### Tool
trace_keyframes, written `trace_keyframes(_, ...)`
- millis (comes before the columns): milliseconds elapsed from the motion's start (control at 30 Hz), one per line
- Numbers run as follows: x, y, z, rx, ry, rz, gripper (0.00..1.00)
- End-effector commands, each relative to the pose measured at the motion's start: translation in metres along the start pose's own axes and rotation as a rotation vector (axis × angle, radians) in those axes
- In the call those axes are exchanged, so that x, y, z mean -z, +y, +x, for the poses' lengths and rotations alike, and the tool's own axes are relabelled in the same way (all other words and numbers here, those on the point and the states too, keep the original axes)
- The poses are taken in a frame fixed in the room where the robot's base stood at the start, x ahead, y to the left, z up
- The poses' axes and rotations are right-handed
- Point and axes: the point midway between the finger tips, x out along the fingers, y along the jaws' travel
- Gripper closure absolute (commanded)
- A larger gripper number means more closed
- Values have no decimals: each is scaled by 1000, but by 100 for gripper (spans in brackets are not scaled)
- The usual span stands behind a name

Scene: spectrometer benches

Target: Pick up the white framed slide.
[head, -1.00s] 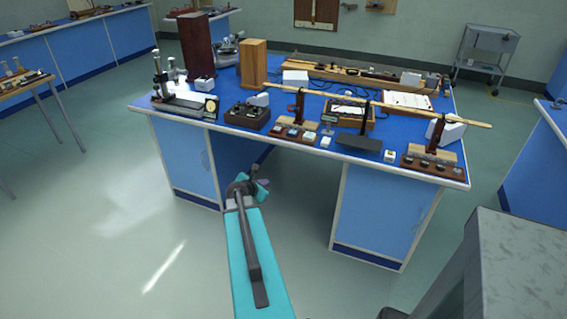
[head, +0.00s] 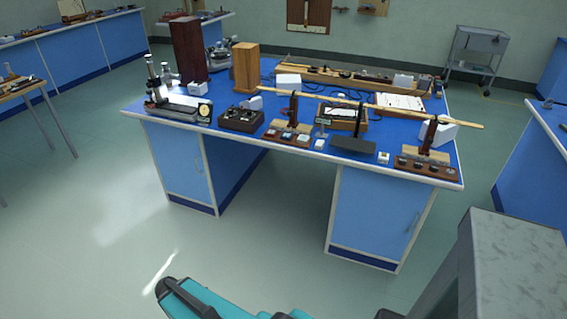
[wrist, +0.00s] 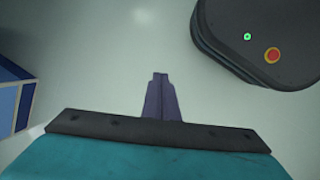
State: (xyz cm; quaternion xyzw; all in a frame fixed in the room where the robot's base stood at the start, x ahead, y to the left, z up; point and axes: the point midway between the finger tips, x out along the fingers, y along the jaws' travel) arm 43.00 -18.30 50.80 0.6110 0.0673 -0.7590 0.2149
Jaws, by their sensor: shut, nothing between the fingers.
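Two small white pieces lie on the blue bench top near its front edge in the head view. One is at the middle (head: 319,144), the other further right (head: 384,157). Both are too small to tell which is the white framed slide. A dark wooden holder (head: 287,138) with small coloured, framed pieces stands left of the first. My gripper (wrist: 160,76) shows in the wrist view with its fingers together and empty, above bare floor. It is away from the slides. In the head view my teal arm is at the bottom edge and the fingers do not show.
The blue bench (head: 290,152) also bears a tall dark wooden block (head: 188,48), a lighter block (head: 246,68), a long wooden rod on stands and a right-hand holder (head: 427,166). A grey-topped cabinet (head: 515,245) stands at the right. The floor before the bench is clear.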

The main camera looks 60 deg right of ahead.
Motion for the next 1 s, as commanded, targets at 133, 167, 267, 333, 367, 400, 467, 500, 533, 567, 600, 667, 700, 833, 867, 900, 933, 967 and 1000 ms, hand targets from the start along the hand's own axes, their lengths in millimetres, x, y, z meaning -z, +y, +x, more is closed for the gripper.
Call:
trace_keyframes(133,-3,-73,8,107,-53,89,100)
trace_keyframes(167,-4,-86,9,127,-66,109,100)
trace_keyframes(267,-12,-131,11,189,-119,174,100)
trace_keyframes(333,-19,-159,12,225,-158,216,100)
trace_keyframes(367,-22,-169,12,239,-174,232,100)
trace_keyframes(400,-26,-182,12,254,-194,253,100)
trace_keyframes(467,-32,-198,12,273,-223,279,100)
trace_keyframes(500,-34,-206,12,282,-238,293,100)
trace_keyframes(533,-36,-211,12,288,-248,302,100)
trace_keyframes(567,-38,-215,12,293,-257,310,100)
trace_keyframes(600,-40,-219,12,299,-266,320,100)
trace_keyframes(667,-42,-223,12,303,-275,328,100)
trace_keyframes(700,-43,-224,12,304,-278,331,100)
trace_keyframes(833,-43,-225,12,305,-279,333,100)
trace_keyframes(867,-43,-225,12,305,-279,333,100)
trace_keyframes(900,-43,-225,12,305,-279,333,100)
trace_keyframes(933,-43,-225,12,305,-278,332,100)
trace_keyframes(967,-43,-225,12,305,-278,332,100)
trace_keyframes(1000,-43,-224,12,305,-278,332,100)
